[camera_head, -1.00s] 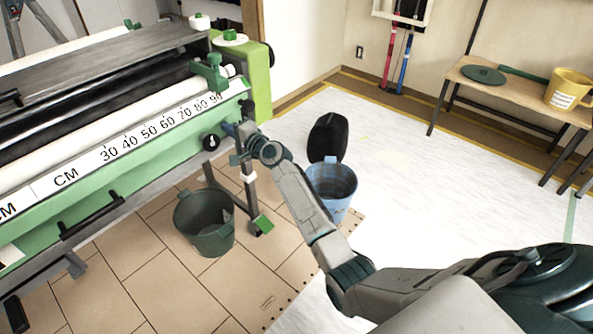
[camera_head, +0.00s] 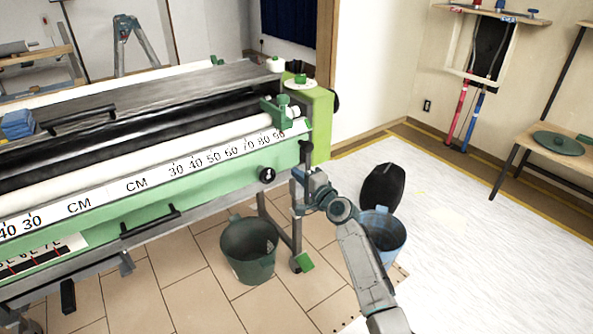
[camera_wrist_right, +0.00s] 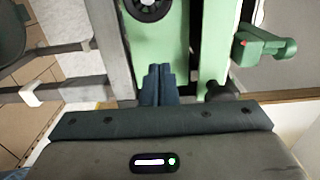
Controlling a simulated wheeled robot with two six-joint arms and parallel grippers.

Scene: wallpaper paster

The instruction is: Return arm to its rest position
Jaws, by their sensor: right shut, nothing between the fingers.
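My right arm comes in from the lower right in the head view. Its gripper (camera_head: 301,176) is at the right end of the green wallpaper paster (camera_head: 207,178), just in front of the end panel. In the right wrist view the two dark fingers (camera_wrist_right: 158,82) are together with nothing between them, in front of the machine's green frame. Whether they touch the frame I cannot tell. My left gripper is not in view.
A dark green bucket (camera_head: 248,252) stands on the tiled floor below the machine. A blue bucket (camera_head: 383,236) and a black object (camera_head: 382,187) stand behind my right arm. A wooden bench (camera_head: 540,147) is at the right. White floor sheeting between is clear.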

